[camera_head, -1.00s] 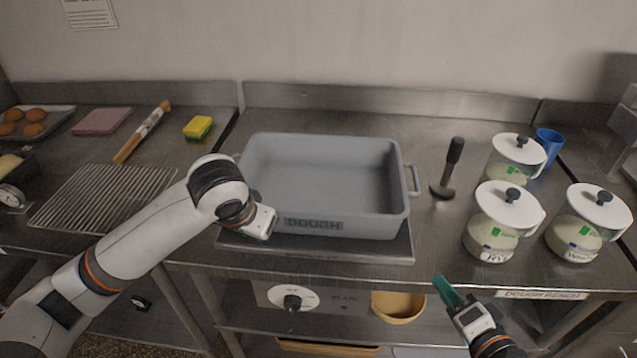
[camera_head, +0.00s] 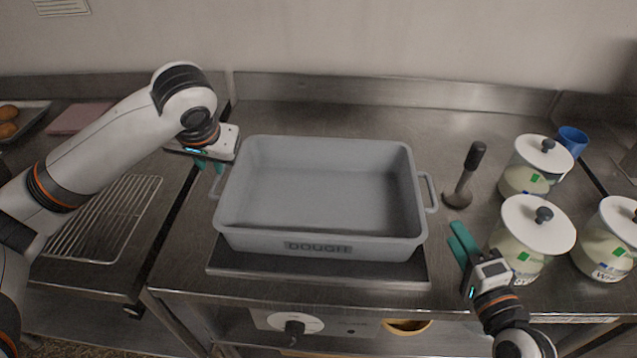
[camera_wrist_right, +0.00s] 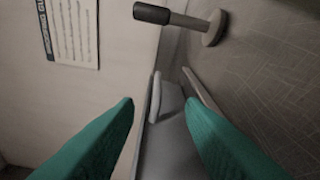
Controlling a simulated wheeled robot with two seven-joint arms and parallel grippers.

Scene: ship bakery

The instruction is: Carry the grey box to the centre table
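The grey box (camera_head: 320,243), marked DOUGH and empty, sits on a flat metal platform (camera_head: 318,272) on the steel bench. It has a handle at each end; the right handle (camera_head: 429,192) stands clear. My left gripper (camera_head: 209,165) is at the box's left end, near the left handle, its green fingers pointing down and partly hidden by its body. My right gripper (camera_head: 462,243) is right of the box, apart from it, with its green fingers parted. In the right wrist view the handle (camera_wrist_right: 155,97) shows between the open fingers, some way ahead. The centre table cannot be made out.
A dark-handled press (camera_head: 465,178) stands right of the box. Several lidded glass jars (camera_head: 535,228) and a blue cup (camera_head: 572,141) crowd the bench's right side. A wire rack (camera_head: 105,220) lies at left. The bench behind the box is clear.

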